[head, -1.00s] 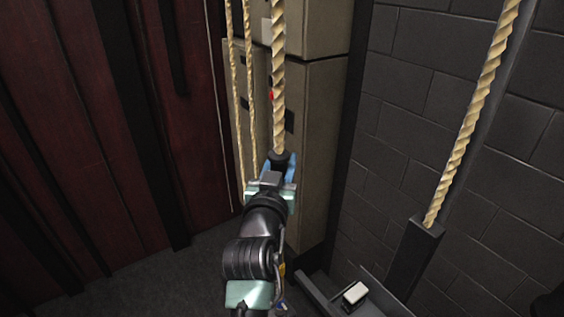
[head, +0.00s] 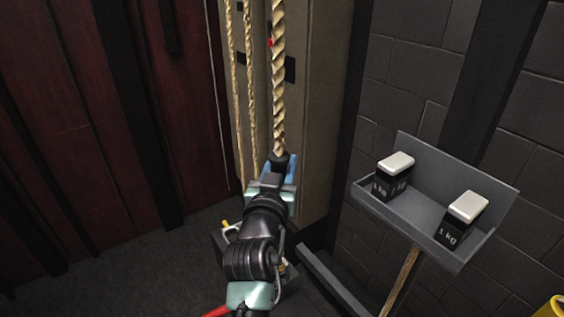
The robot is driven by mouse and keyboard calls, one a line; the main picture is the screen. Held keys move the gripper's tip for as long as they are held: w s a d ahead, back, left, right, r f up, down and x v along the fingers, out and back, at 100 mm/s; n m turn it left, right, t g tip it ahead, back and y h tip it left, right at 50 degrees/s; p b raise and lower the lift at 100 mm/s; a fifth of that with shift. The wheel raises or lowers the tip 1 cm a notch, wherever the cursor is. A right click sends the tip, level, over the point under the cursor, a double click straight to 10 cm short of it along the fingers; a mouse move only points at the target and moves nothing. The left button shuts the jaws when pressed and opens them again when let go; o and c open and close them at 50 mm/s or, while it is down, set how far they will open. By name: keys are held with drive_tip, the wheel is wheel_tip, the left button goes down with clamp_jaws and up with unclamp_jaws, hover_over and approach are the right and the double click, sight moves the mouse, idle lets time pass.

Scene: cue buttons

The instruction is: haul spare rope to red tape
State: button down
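A thick pale twisted rope (head: 279,75) hangs in front of the tan cabinet, left of centre. My gripper (head: 279,168) is at its lower end, with its blue fingers on both sides of a dark end piece. It looks closed on that piece, though my wrist hides part of the contact. Two thinner ropes (head: 250,100) hang just to the left, apart from my gripper. A small red spot (head: 270,42) shows beside the thick rope, high up; I cannot tell whether it is tape. Which rope is the spare one is not marked.
The tan cabinet (head: 315,130) stands close behind my gripper. Dark red curtain (head: 70,140) is left, a block wall right. Part of a yellow object (head: 551,308) shows lower right.

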wheel_tip(320, 180, down, 10)
drive_tip(key=b, duration=0.7)
drive_tip(key=shift+f+b, duration=0.2)
drive_tip(key=shift+b, duration=0.1)
drive_tip(key=shift+r, duration=0.2)
drive_tip(key=c, duration=0.5)
unclamp_jaws()
drive_tip(key=s, duration=0.4)
drive_tip(key=s+a, duration=0.1)
drive_tip(key=s, duration=0.3)
drive_tip(key=s+a, duration=0.1)
drive_tip(key=s, duration=0.4)
drive_tip(key=shift+b, duration=0.4)
drive_tip(key=shift+w, duration=0.1)
